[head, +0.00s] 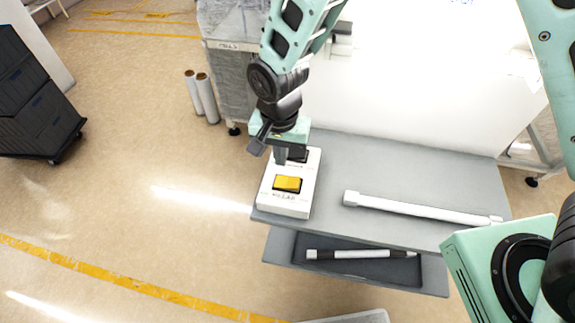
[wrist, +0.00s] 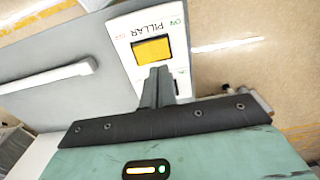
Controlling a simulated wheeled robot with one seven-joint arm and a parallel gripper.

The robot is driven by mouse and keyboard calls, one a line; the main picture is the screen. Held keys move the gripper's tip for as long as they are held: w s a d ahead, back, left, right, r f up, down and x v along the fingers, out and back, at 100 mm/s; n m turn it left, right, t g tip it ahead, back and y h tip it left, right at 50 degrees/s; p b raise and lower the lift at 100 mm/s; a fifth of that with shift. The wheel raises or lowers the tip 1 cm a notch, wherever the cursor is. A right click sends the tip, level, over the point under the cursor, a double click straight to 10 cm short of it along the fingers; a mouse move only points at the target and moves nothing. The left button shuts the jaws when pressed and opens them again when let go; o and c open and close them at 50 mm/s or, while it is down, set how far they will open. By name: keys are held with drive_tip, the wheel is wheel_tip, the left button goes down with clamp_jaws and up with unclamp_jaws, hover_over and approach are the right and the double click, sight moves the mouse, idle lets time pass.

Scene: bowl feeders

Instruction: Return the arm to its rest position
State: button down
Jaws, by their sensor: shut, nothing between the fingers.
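My gripper (head: 281,158) is shut and empty. It points down over the white switch box (head: 290,207) at the left end of the grey table (head: 390,168). The box has a yellow rocker switch (head: 287,184) and the printed word PILLAR. In the wrist view the shut fingers (wrist: 158,78) reach toward the yellow switch (wrist: 152,50), close to its edge. I cannot tell whether they touch the box. A second, dark switch on the box is partly hidden behind the fingers.
A white bar handle (head: 420,208) runs along the table to the right of the box. An open drawer (head: 285,246) below holds a black-and-white rod (head: 361,254). Rolls (head: 202,97) stand on the floor at the left, and dark crates (head: 35,100) stand further left. The floor between is clear.

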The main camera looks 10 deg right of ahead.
drive_tip(key=s+d+r+n+b, duration=0.3)
drive_tip(key=s+d+n+b, duration=0.2)
drive_tip(key=s, duration=0.4)
drive_tip(key=s+d+r+n+b, duration=0.3)
drive_tip(key=s+d+n+b, duration=0.2)
drive_tip(key=s, duration=0.3)
drive_tip(key=shift+s+r+n+y+b, duration=0.15)
drive_tip(key=shift+s+n+y+b, duration=0.25)
drive_tip(key=shift+n, duration=0.5)
